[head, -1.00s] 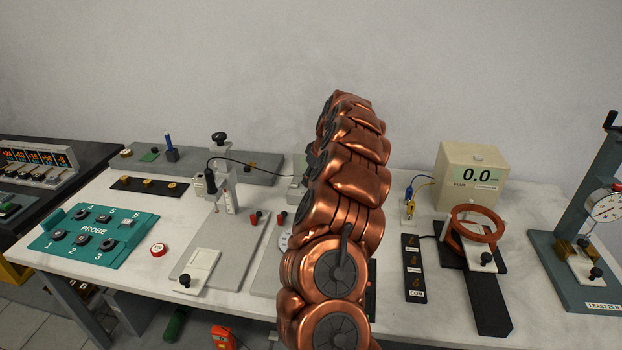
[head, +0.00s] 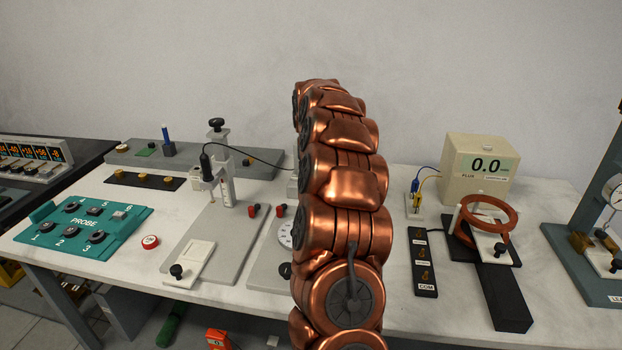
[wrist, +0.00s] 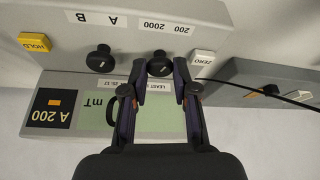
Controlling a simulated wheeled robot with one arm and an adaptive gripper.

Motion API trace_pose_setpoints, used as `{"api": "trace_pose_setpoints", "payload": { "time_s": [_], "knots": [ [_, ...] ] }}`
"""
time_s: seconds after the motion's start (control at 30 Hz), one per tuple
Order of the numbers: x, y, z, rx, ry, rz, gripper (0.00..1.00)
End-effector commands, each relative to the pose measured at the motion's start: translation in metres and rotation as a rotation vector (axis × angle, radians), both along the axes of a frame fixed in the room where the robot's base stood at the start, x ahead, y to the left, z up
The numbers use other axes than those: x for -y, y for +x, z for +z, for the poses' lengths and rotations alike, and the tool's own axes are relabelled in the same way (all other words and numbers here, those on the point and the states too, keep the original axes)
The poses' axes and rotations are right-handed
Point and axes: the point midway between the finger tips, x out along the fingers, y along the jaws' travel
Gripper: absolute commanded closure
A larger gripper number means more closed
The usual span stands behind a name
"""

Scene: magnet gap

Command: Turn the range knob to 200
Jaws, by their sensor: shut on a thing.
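In the wrist view, which shows the meter upside down, the dark range knob (wrist: 158,64) sits on the grey panel beside the printed label "200 2000" (wrist: 167,26). My gripper (wrist: 160,74) is shut on this knob, with one finger on either side. The knob's pointer direction cannot be made out. The meter's display (wrist: 60,108) shows "A 200" and "mT"; my fingers cover part of it. In the head view my copper-coloured arm hides my gripper, the knob and most of the meter.
A second dark knob (wrist: 100,58) by "A B" is close beside my gripper. A yellow HOLD button (wrist: 34,42) and white ZERO button (wrist: 203,58) flank the knobs.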

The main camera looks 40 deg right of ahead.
Motion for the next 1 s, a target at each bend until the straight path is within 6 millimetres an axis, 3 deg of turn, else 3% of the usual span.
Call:
{"api": "trace_pose_setpoints", "payload": {
  "time_s": [0.4,0.97,1.0],
  "knots": [
    [0.0006,0.0011,-0.0010,0.003,-0.002,-0.203,1.00],
    [0.0001,0.0013,0.0010,0.003,-0.001,-0.233,1.00],
    [0.0001,0.0013,0.0010,0.003,-0.001,-0.233,0.70]
  ]
}}
